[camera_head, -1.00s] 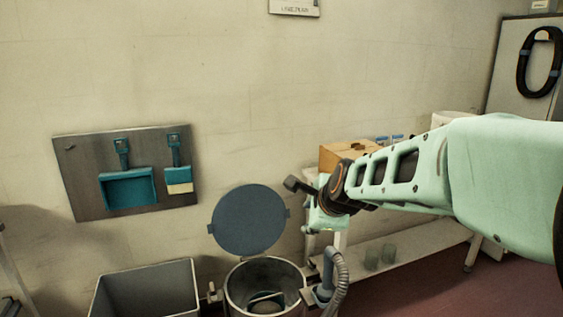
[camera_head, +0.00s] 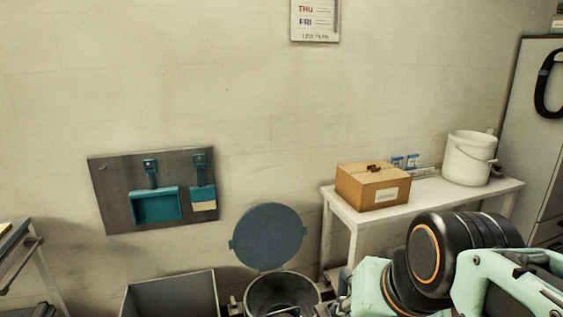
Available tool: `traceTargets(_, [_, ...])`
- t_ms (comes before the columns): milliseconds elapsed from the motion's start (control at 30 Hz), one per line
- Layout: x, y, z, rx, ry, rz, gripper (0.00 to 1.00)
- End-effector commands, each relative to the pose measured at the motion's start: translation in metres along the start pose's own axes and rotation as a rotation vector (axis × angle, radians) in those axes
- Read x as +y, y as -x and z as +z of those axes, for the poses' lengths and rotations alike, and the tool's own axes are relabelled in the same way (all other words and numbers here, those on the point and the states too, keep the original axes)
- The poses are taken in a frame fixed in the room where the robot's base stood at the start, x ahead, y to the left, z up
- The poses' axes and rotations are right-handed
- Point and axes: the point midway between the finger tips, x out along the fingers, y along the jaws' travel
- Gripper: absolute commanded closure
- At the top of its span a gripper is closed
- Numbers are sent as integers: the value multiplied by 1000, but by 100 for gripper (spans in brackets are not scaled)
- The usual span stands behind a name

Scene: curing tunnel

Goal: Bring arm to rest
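My arm (camera_head: 500,283) is mint green with a black joint ringed in orange, and it fills the lower right corner of the head view. It stands in front of the white table's lower right part. My gripper is not visible in this view, so I cannot see whether it holds anything.
A round metal bin (camera_head: 283,291) with its blue-grey lid (camera_head: 268,237) raised stands left of my arm. A grey open bin (camera_head: 171,295) is beside it. A white table (camera_head: 427,206) carries a cardboard box (camera_head: 373,187) and a white bucket (camera_head: 468,158). A tool board (camera_head: 111,192) hangs on the wall.

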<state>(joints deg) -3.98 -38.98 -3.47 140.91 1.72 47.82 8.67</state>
Motion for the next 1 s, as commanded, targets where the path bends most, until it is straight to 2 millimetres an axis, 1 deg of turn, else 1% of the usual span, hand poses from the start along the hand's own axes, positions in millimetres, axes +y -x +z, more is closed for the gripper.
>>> traceTargets(33, [8, 16, 8, -8, 78, 39, 67])
traceTargets(100, [16, 30, 19, -31, 185, 85, 67])
traceTargets(133, [13, 37, 12, -31, 178, 76, 67])
traceTargets(267, [8, 60, -2, -32, 174, 72, 67])
traceTargets(500, [-2, 112, -32, -30, 172, 70, 67])
traceTargets(600, [-5, 132, -43, -30, 171, 70, 67])
traceTargets(700, [-7, 146, -51, -30, 171, 70, 67])
traceTargets(800, [-8, 153, -56, -30, 171, 70, 67])
traceTargets(1000, [-9, 156, -57, -30, 170, 69, 67])
